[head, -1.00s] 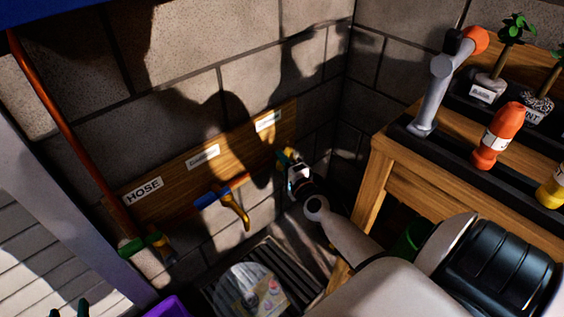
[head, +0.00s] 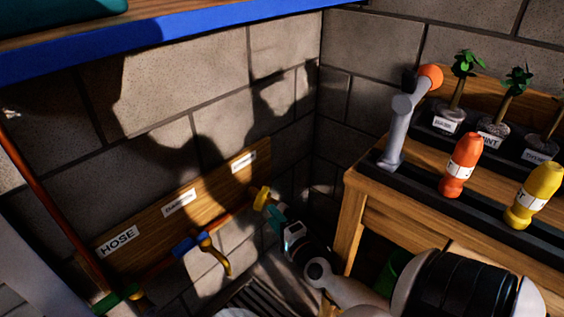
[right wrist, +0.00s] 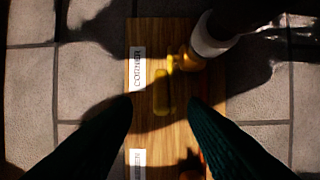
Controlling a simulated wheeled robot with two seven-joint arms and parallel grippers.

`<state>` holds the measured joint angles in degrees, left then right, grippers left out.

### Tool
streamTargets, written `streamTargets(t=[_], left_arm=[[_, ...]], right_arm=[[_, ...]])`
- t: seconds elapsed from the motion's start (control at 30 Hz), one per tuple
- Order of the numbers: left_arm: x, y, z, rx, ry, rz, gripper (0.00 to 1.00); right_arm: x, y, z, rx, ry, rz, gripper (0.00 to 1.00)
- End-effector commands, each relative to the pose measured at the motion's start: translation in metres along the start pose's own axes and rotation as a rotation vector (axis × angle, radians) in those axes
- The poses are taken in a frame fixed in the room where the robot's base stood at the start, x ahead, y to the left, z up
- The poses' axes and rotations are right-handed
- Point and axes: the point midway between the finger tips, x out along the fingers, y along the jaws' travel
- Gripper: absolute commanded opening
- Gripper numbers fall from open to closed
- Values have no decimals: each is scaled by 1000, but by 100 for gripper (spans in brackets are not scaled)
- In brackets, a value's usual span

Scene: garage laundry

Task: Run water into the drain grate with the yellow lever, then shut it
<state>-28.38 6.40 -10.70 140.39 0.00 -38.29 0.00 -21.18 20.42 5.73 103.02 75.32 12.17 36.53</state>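The yellow lever (head: 262,198) is on the copper pipe below the CORNER label, at the right end of the wooden board. My right gripper (head: 271,213) is just in front of it. In the right wrist view the yellow lever (right wrist: 163,92) shows between and beyond the two dark fingertips of the right gripper (right wrist: 162,101), which are apart with nothing held. The drain grate (head: 256,298) is on the floor at the bottom of the head view and is cut off by the frame edge. No running water can be made out. My left gripper is out of view.
A blue lever (head: 188,243) with a brass spout (head: 216,256) and a green lever (head: 107,303) are to the left on the same pipe. A wooden bench (head: 352,212) with bottles and potted plants stands to the right. A blue-edged shelf (head: 180,38) crosses above.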

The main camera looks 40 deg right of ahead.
Motion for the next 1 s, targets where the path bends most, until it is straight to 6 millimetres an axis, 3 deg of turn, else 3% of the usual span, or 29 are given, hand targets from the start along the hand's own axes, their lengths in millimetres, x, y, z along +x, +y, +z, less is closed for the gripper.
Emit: streamTargets(t=[0.2,0.57,0.67,0.77,0.83,1.0], left_arm=[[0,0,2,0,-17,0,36],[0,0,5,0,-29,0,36],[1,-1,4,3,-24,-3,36],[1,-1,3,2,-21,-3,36],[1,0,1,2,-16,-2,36],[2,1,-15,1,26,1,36]], right_arm=[[-31,0,0,-2,0,1,39],[-38,1,0,0,0,3,39],[-38,2,-2,-7,7,3,26],[-40,6,-24,-72,66,5,10],[-44,13,-56,-181,153,10,0],[-72,27,-158,-655,438,41,0]])
